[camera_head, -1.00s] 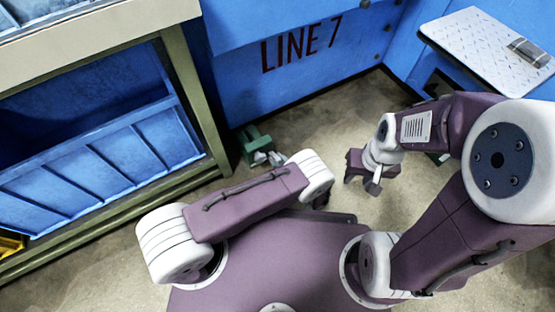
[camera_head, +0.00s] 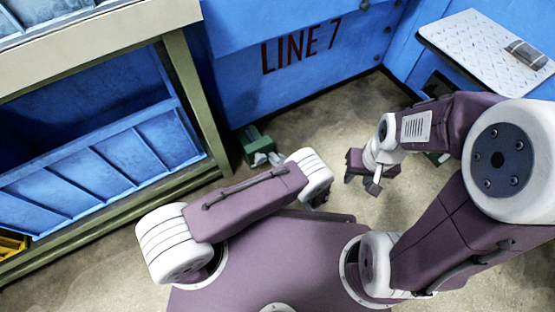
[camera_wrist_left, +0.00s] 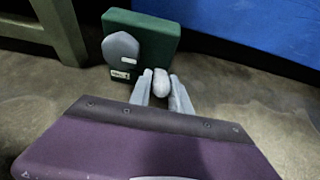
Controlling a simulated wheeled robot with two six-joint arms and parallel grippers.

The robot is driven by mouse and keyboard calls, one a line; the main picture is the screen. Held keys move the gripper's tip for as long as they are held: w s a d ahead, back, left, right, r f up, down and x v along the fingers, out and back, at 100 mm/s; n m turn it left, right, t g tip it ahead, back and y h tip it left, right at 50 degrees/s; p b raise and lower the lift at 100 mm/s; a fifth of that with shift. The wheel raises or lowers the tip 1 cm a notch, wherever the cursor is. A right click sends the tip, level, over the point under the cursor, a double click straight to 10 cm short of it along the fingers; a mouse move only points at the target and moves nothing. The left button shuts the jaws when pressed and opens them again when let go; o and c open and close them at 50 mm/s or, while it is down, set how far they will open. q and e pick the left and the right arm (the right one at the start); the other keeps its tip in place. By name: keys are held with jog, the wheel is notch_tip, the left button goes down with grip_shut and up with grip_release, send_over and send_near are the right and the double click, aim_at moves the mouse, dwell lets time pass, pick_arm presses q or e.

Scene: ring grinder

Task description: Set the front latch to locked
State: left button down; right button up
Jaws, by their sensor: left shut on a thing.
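The front latch appears to be a dark green block (camera_wrist_left: 150,35) with a grey rounded plate (camera_wrist_left: 120,50) and a light grey handle (camera_wrist_left: 162,83). In the head view the green block (camera_head: 254,143) is low beside the bench leg. My left gripper (camera_wrist_left: 162,88) has its two grey fingers on either side of the handle's rounded end and is shut on it. In the head view these fingers (camera_head: 266,158) show small beside the block, partly hidden by my forearm. Small labels on the latch are too small to read. My right gripper (camera_head: 362,183) hangs away to the right; its finger gap is unclear.
A green-framed bench (camera_head: 195,90) with blue bins stands at the left. A blue "LINE 7" panel (camera_head: 300,80) is behind the latch. A light patterned shelf (camera_head: 480,45) holds a small item at top right. The concrete floor (camera_head: 325,125) between is clear.

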aim_at(272, 154)
pick_arm(q)
jog(key=g+h+p, duration=0.1)
jog(key=p, duration=0.1)
jog(key=r+g+p, duration=0.1)
jog(key=p, duration=0.2)
jog(key=r+g+h+p, duration=0.1)
jog(key=p, duration=0.1)
jog(key=shift+w+a+r+h+p, duration=0.25)
jog(key=shift+w+a+h+p, duration=0.05)
jog(key=shift+w+p, duration=0.1)
jog(key=shift+w+a+r+g+h+p, duration=0.15)
jog(key=shift+g+h+p, duration=0.2)
jog(key=shift+g+p, duration=0.25)
jog(key=shift+w+a+f+g+h+p, duration=0.15)
jog(key=shift+g+h+p, duration=0.2)
jog(key=shift+g+p, duration=0.2)
jog(key=shift+d, duration=0.1)
jog(key=c, duration=1.3)
grip_release()
